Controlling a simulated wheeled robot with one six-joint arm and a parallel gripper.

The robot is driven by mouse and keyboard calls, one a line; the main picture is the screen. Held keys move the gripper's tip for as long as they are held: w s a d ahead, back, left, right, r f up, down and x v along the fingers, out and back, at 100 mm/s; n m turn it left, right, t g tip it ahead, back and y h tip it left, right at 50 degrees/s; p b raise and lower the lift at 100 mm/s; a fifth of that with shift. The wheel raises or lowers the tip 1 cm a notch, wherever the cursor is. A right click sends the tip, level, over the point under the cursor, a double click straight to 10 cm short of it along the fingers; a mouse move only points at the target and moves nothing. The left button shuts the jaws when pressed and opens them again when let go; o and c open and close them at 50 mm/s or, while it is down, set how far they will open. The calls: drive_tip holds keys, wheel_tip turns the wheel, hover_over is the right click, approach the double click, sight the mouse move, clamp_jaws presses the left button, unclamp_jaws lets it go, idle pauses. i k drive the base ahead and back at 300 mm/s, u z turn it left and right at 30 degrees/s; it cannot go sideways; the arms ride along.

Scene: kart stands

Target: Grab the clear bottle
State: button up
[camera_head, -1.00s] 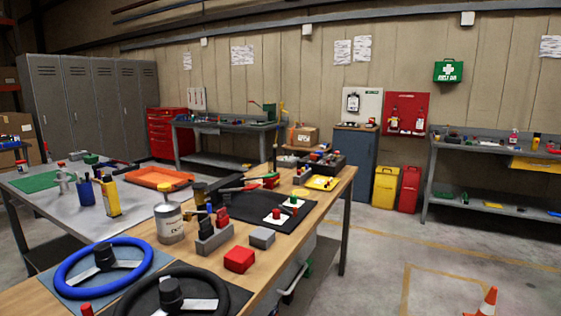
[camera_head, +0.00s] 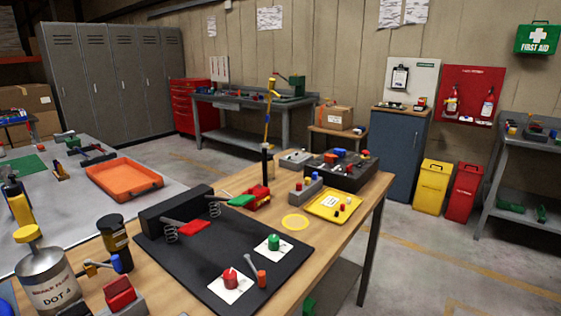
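Two small bottles, a left one (camera_head: 452,106) and a right one (camera_head: 487,104), hang on the red board (camera_head: 470,74) on the back wall. They look pale or clear with red parts, but they are too small to tell which is clear. No other clearly transparent bottle shows. My gripper is not in view.
A wooden bench (camera_head: 345,228) with a black mat (camera_head: 215,262), a brake fluid can (camera_head: 47,281) and a yellow tray (camera_head: 325,208) fills the foreground. A blue cabinet (camera_head: 398,155), yellow bin (camera_head: 431,187) and red bin (camera_head: 463,192) stand behind. Floor at right is clear.

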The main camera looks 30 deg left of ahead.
sight(271, 161)
drive_tip(key=i, duration=2.55)
drive_tip(key=u, duration=2.8)
drive_tip(key=i, duration=0.5)
drive_tip(key=z, duration=0.15)
